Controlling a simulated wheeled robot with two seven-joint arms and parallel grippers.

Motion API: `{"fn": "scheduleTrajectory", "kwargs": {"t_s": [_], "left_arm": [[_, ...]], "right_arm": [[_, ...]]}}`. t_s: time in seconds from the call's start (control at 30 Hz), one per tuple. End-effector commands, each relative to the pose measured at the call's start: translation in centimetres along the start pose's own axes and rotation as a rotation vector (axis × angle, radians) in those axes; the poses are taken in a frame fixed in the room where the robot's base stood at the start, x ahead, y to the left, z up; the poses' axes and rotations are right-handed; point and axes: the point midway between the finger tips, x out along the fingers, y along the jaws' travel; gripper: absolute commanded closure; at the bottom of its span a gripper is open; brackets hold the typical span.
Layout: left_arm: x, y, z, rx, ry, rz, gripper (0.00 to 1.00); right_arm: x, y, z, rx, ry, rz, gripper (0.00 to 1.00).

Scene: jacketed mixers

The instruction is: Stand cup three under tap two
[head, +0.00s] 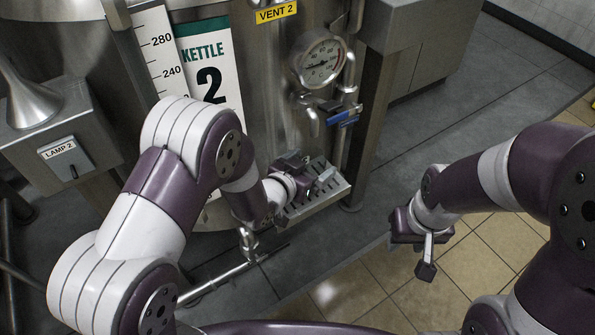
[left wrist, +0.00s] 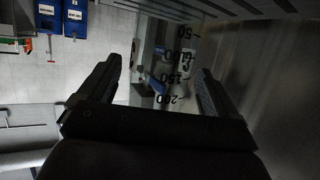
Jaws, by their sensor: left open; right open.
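Tap two is on the kettle marked 2 (head: 208,75); its spout (head: 312,122) points down beside a blue lever (head: 343,119). A slatted drip tray (head: 328,196) sits below the spout. My left gripper (head: 307,168) is open at the tray, just under the spout. In the left wrist view, a see-through surface with marks from 50 to 200 (left wrist: 178,78) shows between and beyond the open fingers; it looks like a cup, but its number is unclear. I cannot make out a cup in the head view. My right gripper (head: 427,256) is open and empty over the tiled floor.
A round gauge (head: 320,60) is above the tap. A box with the Lamp 2 switch (head: 68,158) and a metal funnel (head: 28,98) are at the left. Blue bins (left wrist: 75,18) hang in the left wrist view.

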Motion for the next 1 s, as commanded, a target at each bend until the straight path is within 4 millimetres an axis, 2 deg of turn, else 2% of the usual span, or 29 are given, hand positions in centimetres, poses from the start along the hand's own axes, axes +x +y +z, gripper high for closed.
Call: {"fn": "scheduleTrajectory", "kwargs": {"t_s": [0.2, 0.33, 0.5, 0.67, 0.77, 0.83, 0.9, 1.0], "left_arm": [[-5.5, 0.0, -0.4, -0.001, 0.0, -0.001, 0.08], [-8.2, 0.0, -0.3, -0.001, -0.001, -0.001, 0.08], [-10.0, 0.0, -0.1, -0.001, -0.001, 0.0, 0.08], [-10.1, -0.4, 0.0, 0.0, -0.022, -0.013, 0.08], [-10.6, -2.9, 0.5, -0.012, -0.18, -0.094, 0.08], [-12.4, -5.4, 1.3, -0.055, -0.367, -0.185, 0.08], [-15.5, -7.0, 2.2, -0.131, -0.568, -0.264, 0.08], [-20.6, -7.2, 3.2, -0.263, -0.814, -0.329, 0.08]], "right_arm": [[-1.8, 0.0, -0.2, 0.0, 0.0, 0.0, 0.57], [-2.3, 0.0, -0.3, 0.0, 0.0, 0.0, 0.57], [-2.6, 0.0, -0.3, 0.0, 0.0, 0.0, 0.57], [-2.5, 0.0, -0.3, 0.0, 0.0, 0.0, 0.57], [-2.5, 0.0, -0.3, 0.0, 0.0, 0.0, 0.57], [-2.5, 0.0, -0.3, 0.0, 0.0, 0.0, 0.57], [-2.5, 0.0, -0.3, 0.0, 0.0, 0.0, 0.57], [-2.5, 0.0, -0.3, 0.0, 0.0, 0.0, 0.57]]}}
